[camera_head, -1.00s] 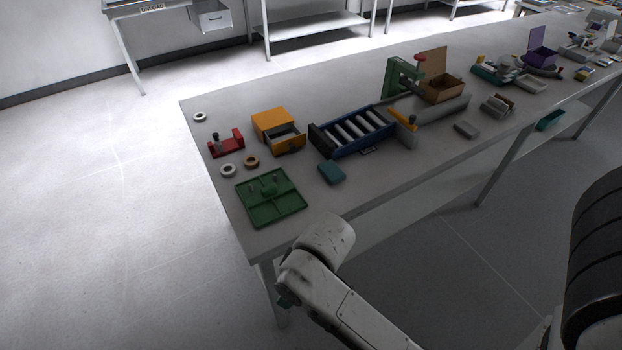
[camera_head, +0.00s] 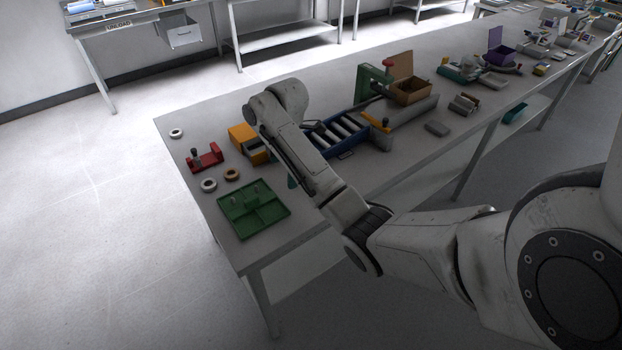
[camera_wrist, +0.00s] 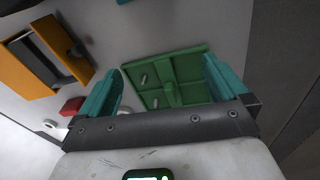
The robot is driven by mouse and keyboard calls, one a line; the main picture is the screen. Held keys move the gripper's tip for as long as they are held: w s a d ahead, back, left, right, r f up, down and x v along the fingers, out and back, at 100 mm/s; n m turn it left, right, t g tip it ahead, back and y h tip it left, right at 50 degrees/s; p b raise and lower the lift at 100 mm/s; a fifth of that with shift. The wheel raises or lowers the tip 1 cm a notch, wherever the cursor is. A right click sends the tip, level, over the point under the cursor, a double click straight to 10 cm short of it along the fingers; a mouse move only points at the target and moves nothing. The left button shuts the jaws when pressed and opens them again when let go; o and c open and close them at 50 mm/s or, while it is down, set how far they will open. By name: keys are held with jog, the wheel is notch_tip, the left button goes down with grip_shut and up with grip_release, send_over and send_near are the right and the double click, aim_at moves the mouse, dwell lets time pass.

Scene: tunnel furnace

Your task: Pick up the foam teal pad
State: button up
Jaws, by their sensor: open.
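The teal pad is mostly or wholly hidden behind my arm in the head view. A small teal sliver (camera_head: 292,182) shows at the arm's left edge; I cannot tell whether it is the pad or a finger of my gripper. In the wrist view, a teal edge (camera_wrist: 122,1) at the very top may be the pad, cut off by the frame. My gripper (camera_wrist: 162,68) is open and empty, with teal fingers apart above the table. The green tray shows below and between them.
The green divided tray (camera_head: 240,212) lies near the table's left end. Beside it are two rings (camera_head: 209,185), a red block fixture (camera_head: 206,160) and an orange drawer box (camera_head: 243,134). A blue roller tray (camera_head: 347,129) and brown box (camera_head: 412,96) stand farther right.

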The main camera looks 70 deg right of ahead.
jog(key=s+d+r+n+g, duration=0.1)
jog(key=s+d+r, duration=0.25)
jog(key=d, duration=0.45)
jog(key=f+b, duration=0.1)
jog(key=f, duration=0.1)
jog(key=f+b, duration=0.1)
jog(key=f, duration=0.1)
jog(key=s+f+b, duration=0.1)
jog(key=shift+f, duration=3.35)
jog(key=shift+c, duration=0.3)
jog(key=c, duration=0.7)
